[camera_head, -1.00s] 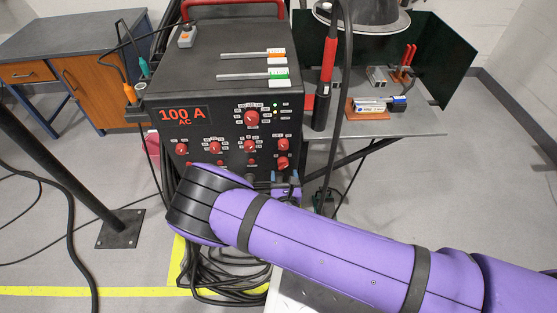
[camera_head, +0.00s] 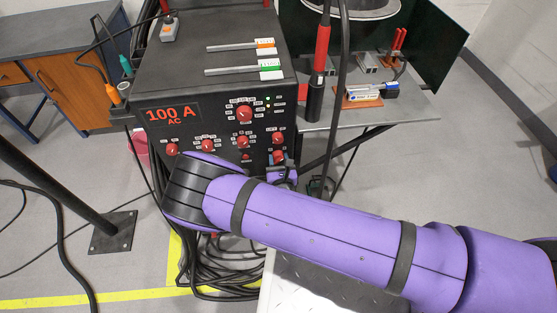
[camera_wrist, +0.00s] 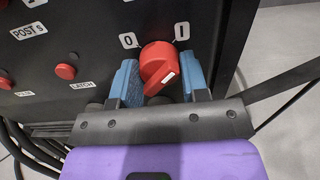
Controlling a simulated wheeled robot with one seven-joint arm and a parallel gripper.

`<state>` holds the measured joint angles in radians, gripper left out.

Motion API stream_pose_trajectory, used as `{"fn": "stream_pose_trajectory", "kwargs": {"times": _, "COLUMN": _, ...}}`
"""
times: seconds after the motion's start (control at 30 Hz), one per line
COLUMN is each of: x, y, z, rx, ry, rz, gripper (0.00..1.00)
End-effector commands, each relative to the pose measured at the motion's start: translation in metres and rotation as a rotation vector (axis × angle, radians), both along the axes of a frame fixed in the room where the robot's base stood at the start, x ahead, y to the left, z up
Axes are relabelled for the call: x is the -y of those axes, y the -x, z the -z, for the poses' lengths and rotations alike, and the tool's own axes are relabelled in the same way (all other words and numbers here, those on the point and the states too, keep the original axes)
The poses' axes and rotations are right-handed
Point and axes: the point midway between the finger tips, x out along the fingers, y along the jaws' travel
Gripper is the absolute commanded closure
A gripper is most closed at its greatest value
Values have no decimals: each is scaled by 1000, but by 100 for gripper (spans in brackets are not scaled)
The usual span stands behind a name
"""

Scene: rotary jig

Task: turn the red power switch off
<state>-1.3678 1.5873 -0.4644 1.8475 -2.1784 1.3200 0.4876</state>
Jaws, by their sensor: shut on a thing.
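The red power switch (camera_wrist: 158,62) is a round knob with a raised grip and a white mark, on the black front panel of the welding machine. A "0" label is at its upper left and an "I" label at its upper right. My gripper (camera_wrist: 163,84) has its blue jaws on either side of the knob and is shut on it. In the head view the switch (camera_head: 278,156) is at the panel's lower right, partly covered by my gripper (camera_head: 281,168).
The welding machine (camera_head: 205,85) carries other red knobs and a "100 A AC" display (camera_head: 172,114). A grey side table (camera_head: 395,112) with tools stands to the right. Black cables (camera_head: 215,265) lie coiled below. A dark post (camera_head: 60,195) stands at left.

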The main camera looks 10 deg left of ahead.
Motion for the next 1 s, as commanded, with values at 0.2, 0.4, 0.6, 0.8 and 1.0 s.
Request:
{"fn": "stream_pose_trajectory", "kwargs": {"times": 0.2, "x": -1, "y": 0, "z": 0, "rx": 7, "ry": 25, "rz": -1, "gripper": 82}}
{"fn": "stream_pose_trajectory", "kwargs": {"times": 0.4, "x": 0, "y": 0, "z": 1, "rx": 31, "ry": 113, "rz": -2, "gripper": 82}}
{"fn": "stream_pose_trajectory", "kwargs": {"times": 0.6, "x": 0, "y": 1, "z": 1, "rx": 77, "ry": 269, "rz": -3, "gripper": 82}}
{"fn": "stream_pose_trajectory", "kwargs": {"times": 0.8, "x": 0, "y": 1, "z": 1, "rx": 129, "ry": 451, "rz": -2, "gripper": 82}}
{"fn": "stream_pose_trajectory", "kwargs": {"times": 1.0, "x": 0, "y": 1, "z": 0, "rx": 182, "ry": 633, "rz": -3, "gripper": 82}}
